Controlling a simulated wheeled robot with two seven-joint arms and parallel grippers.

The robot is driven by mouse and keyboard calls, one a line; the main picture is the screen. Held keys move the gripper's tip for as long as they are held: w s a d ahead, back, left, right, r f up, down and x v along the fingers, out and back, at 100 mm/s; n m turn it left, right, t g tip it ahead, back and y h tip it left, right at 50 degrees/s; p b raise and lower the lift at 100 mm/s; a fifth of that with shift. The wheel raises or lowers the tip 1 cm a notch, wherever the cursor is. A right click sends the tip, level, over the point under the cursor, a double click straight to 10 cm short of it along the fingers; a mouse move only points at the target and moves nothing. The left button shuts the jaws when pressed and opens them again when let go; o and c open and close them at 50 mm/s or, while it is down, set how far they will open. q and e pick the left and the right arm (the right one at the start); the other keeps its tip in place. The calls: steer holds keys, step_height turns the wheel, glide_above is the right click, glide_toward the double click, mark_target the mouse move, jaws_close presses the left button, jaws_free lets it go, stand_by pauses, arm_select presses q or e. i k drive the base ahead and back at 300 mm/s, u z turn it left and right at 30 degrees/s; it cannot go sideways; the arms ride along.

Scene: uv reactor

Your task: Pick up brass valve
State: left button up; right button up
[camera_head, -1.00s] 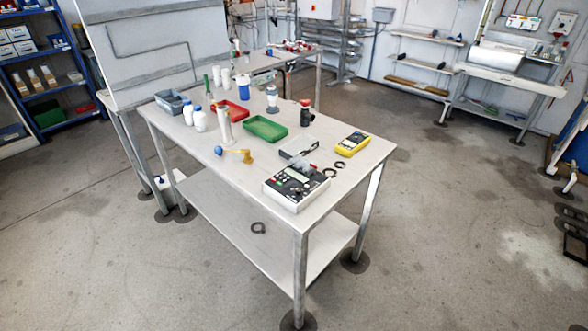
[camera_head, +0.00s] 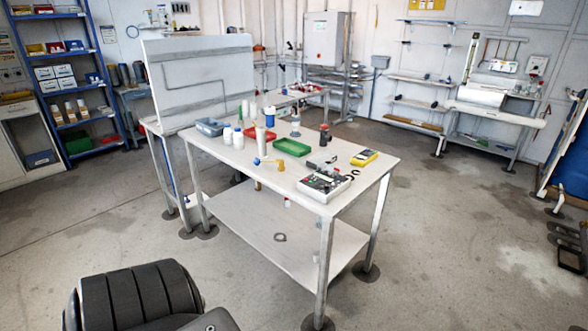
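The brass valve (camera_head: 279,165) lies on the top of the white table (camera_head: 228,161), left of the white control box. It looks like a small yellow-brass body with a thin stem and a blue end toward the left. It is too small to make out more. Neither of my grippers is in view. A black ribbed part, which seems to be mine, shows at the bottom left, well in front of the table.
A white panel (camera_head: 200,75) stands behind at the left. The floor before the table is clear.

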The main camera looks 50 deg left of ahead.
mark_target(281, 167)
steer(key=z, duration=0.15)
steer(key=i, duration=1.45)
steer(key=u, duration=0.25)
steer(key=i, duration=1.25)
steer(key=u, duration=1.65)
steer(key=i, duration=0.85)
steer(key=u, duration=0.9)
